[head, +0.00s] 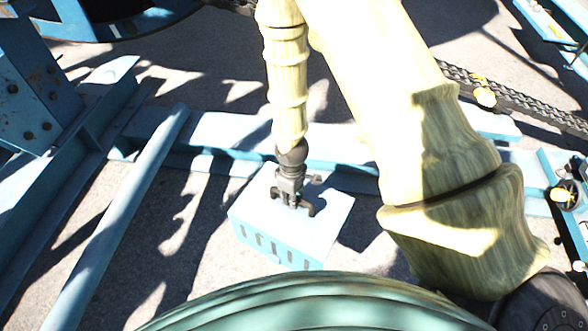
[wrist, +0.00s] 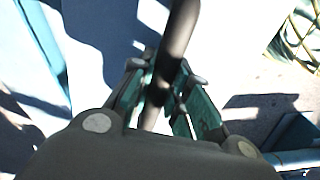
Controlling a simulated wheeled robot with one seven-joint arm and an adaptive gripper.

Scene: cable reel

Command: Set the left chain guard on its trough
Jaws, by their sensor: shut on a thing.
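The chain guard (head: 328,212) is a light blue box with a row of dark slots along its front face. It is near the middle of the head view. My gripper (head: 293,203) is above its top and shut on its dark handle. In the wrist view the handle (wrist: 181,38) is a dark round bar running between the fingers of my gripper (wrist: 160,82). The guard looks level. I cannot tell whether it hangs clear or rests on something. I cannot pick out its trough with certainty.
A long blue beam (head: 225,132) runs behind the guard. A sloping blue tube (head: 118,220) and a bolted blue frame (head: 30,90) stand at the left. A chain (head: 520,101) runs at the upper right. Grey ground with hard shadows lies around the guard.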

